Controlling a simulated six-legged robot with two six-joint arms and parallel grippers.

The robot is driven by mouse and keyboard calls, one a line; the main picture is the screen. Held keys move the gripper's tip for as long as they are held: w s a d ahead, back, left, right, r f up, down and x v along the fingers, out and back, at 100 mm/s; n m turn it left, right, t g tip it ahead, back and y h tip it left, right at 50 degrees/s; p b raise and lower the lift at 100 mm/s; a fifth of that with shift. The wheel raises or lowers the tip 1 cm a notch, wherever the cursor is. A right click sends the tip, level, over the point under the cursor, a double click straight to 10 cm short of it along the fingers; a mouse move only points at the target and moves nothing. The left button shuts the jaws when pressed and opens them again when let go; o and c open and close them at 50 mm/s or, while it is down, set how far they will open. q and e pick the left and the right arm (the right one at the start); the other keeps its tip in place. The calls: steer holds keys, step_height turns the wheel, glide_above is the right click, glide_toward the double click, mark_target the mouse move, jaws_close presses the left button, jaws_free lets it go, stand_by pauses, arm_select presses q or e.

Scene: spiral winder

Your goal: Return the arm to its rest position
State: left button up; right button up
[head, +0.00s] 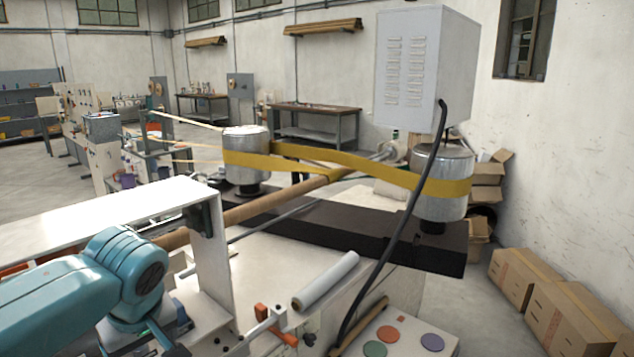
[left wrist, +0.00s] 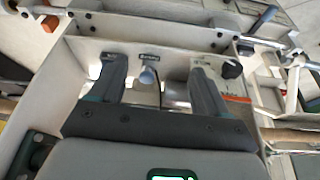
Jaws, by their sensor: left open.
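My left arm, teal, comes in from the lower left of the head view and bends downward beside the white machine frame (head: 213,265). Its fingers cannot be made out there. In the left wrist view my left gripper (left wrist: 157,66) is open, its two dark fingers spread wide apart. A grey rounded knob (left wrist: 148,76) shows between the fingers, over a pale panel. I cannot tell whether anything touches it. Nothing is held. My right gripper is in neither view.
Two metal drums (head: 245,144) (head: 446,165) carry a yellow belt (head: 350,160) around a brown tube. Cardboard boxes (head: 565,315) stand at the right wall.

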arm_select(q)
steer(key=d+f+m+g+h, duration=0.1)
steer(key=d+f+m+h, duration=0.3)
steer(key=f, duration=0.8)
steer(key=d+f+m+g, duration=0.1)
steer(key=d+f, duration=0.4)
steer(key=f, duration=0.7)
steer(key=s+d+f+m+h, duration=0.1)
steer(key=s+d+f, duration=0.1)
steer(key=s+f, duration=0.7)
steer(key=s+d+f+m+h, duration=0.1)
steer(key=s+d+f+h, duration=0.1)
steer(key=s+f, duration=0.7)
steer(key=shift+d+f+g, duration=0.3)
steer(key=shift+d+f, duration=0.25)
steer(key=shift+d, duration=0.1)
steer(key=c, duration=0.6)
steer(key=shift+w+d, duration=0.1)
steer(key=shift+w, duration=0.05)
